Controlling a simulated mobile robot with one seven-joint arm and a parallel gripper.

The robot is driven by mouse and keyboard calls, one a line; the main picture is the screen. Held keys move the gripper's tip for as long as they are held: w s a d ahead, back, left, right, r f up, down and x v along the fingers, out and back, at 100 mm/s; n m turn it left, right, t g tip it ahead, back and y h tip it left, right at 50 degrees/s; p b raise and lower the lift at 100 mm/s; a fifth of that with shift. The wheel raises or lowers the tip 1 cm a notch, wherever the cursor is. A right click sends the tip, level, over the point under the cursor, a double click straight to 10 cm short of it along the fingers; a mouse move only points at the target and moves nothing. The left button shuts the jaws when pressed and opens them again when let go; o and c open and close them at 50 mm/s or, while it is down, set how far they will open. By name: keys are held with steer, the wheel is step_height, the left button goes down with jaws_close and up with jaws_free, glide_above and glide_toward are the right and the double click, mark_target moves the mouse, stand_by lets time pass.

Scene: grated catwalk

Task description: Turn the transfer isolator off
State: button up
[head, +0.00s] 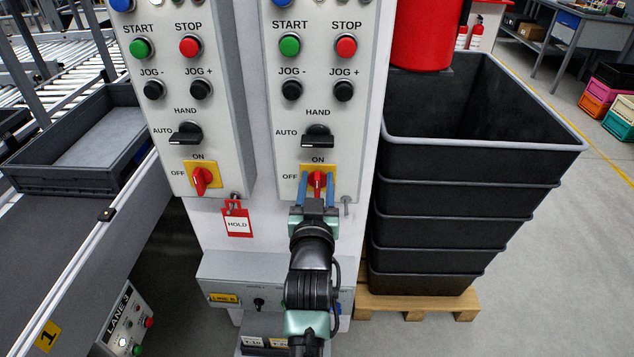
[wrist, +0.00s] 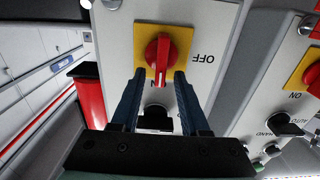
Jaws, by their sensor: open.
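Two grey control panels stand side by side, each with a red rotary isolator knob on a yellow plate. The right isolator (head: 318,181) has its handle upright, and its white mark points toward ON in the wrist view (wrist: 161,55). My gripper (head: 317,176) is open, with one blue finger on each side of that knob; gaps show between the fingers (wrist: 159,76) and the handle. The left isolator (head: 201,180) also has its handle near upright and shows at the right edge of the wrist view (wrist: 312,75). No panel name is readable, so I cannot tell which is the transfer one.
Black AUTO/HAND selectors (head: 317,136) (head: 186,134) sit just above the isolators. A red HOLD tag (head: 237,222) hangs between the panels. Stacked black bins (head: 470,200) on a pallet (head: 415,303) stand close on the right. A conveyor with a grey tray (head: 60,180) is on the left.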

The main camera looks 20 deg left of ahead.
jaws_close()
steer(key=shift+n, duration=0.3)
steer(key=n, duration=0.3)
steer(key=shift+s+a+f+n, duration=0.1)
steer(key=shift+a+f+n, duration=0.05)
steer(key=shift+a+n, duration=0.25)
steer(key=n, duration=0.4)
steer(key=shift+s+a+f+n, duration=0.1)
steer(key=shift+a+f+n, duration=0.1)
steer(key=shift+a+n, duration=0.15)
steer(key=shift+s+a+f+n+p, duration=0.1)
steer(key=shift+f+n+p, duration=0.15)
steer(key=shift+n, duration=1.25)
steer(key=shift+w+a+f+n+p, duration=0.15)
steer(key=shift+f+n, duration=0.15)
steer(key=shift+n, duration=1.15)
steer(key=shift+s+a+f+n+p, duration=0.15)
steer(key=shift+f+n+p, duration=0.1)
steer(key=shift+n, duration=1.25)
steer(key=shift+d, duration=0.1)
